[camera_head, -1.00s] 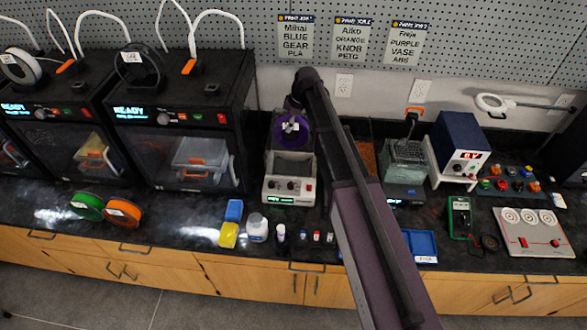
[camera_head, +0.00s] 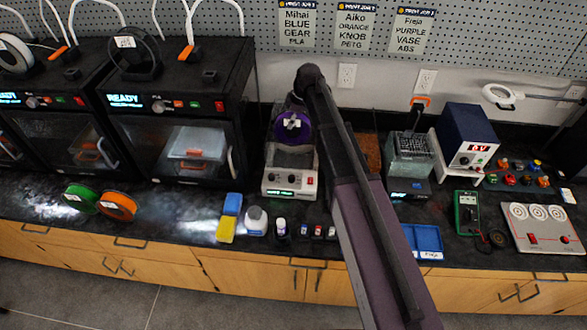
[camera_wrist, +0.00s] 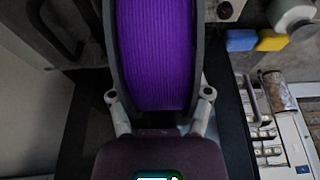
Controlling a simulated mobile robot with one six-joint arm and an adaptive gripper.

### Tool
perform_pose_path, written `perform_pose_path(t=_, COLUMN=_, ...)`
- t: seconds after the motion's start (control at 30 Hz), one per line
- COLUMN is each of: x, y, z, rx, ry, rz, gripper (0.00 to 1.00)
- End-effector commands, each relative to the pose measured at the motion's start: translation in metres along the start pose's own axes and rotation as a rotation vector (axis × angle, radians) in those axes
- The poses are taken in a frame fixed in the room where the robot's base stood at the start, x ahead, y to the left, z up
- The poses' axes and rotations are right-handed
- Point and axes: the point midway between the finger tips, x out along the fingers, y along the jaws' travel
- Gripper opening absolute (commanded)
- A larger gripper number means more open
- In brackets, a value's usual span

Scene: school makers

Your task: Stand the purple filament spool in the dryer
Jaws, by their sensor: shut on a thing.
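The purple filament spool (camera_head: 289,128) is above the rear part of the grey dryer (camera_head: 290,181), held upright by my gripper. In the wrist view, the spool (camera_wrist: 155,60) fills the top centre, its purple winding between dark rims. My gripper (camera_wrist: 160,112) is shut on the spool, with a finger at each side of it. The dryer's front panel, with knobs and a lit display, faces the counter front. I cannot tell whether the spool's lower edge touches the dryer.
Two black printers stand left of the dryer. A green spool (camera_head: 80,198) and an orange spool (camera_head: 117,206) lean on the counter at left. Blue and yellow blocks and small bottles stand in front. A blue tray (camera_head: 424,240) and a power supply (camera_head: 466,137) are at right.

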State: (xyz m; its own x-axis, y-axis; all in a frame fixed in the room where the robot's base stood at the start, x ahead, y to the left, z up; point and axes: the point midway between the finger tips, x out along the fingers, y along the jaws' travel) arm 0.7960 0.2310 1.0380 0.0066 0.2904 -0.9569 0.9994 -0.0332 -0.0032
Motion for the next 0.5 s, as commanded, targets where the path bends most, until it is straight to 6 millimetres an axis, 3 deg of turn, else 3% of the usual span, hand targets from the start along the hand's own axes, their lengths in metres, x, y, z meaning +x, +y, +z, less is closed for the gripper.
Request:
perform_pose_path(t=0.2, x=0.024, y=0.0, z=0.008, rx=0.0, ry=0.0, rz=0.0, gripper=0.03)
perform_pose_path(t=0.5, x=0.028, y=0.0, z=0.009, rx=0.001, ry=0.0, rz=0.0, gripper=0.03)
